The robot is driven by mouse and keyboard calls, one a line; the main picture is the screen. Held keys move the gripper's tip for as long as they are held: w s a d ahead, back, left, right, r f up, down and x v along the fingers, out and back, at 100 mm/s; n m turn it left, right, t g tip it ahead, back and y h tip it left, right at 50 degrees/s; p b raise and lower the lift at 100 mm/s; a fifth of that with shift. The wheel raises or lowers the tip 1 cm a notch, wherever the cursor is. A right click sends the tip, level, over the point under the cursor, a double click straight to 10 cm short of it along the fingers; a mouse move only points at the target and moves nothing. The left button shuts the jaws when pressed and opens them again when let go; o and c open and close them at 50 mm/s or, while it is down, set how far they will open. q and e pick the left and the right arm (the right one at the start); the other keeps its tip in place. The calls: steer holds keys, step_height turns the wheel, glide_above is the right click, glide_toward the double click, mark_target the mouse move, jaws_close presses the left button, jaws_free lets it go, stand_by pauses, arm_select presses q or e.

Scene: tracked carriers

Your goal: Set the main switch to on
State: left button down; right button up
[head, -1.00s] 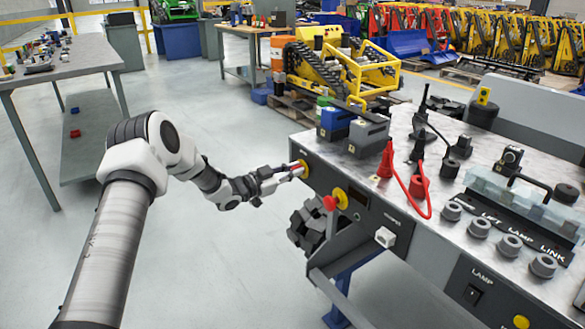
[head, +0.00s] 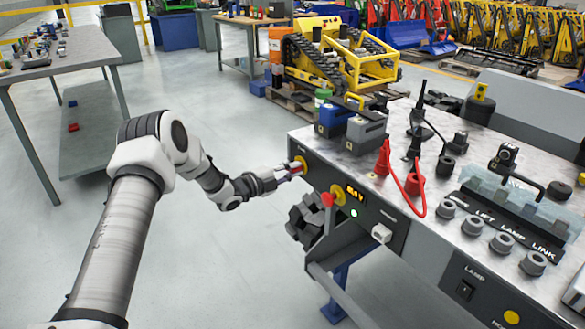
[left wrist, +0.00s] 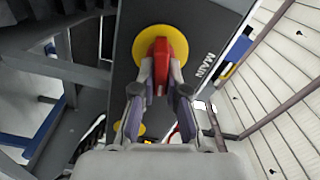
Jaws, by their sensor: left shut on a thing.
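The main switch is a red handle (left wrist: 161,60) on a yellow round plate (left wrist: 176,38), with the word MAIN beside it in the left wrist view. The handle lies upright in that view. In the head view its yellow plate (head: 301,163) is at the left end of the bench's front panel. My left gripper (head: 290,173) is shut on the red handle; in the left wrist view its fingers (left wrist: 162,92) sit on both sides of it. In the head view the fingers hide most of the handle. My right gripper is not in view.
A white plug (head: 381,233) juts from the panel. Battery-like boxes (head: 366,132) and red leads stand on the bench top (head: 450,190).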

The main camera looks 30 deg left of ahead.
arm_select(q)
steer(key=shift+f+m, duration=0.15)
steer(key=shift+m, duration=1.45)
steer(key=c, duration=1.2)
jaws_free()
steer(key=v, duration=1.2)
steer(key=shift+f, duration=0.1)
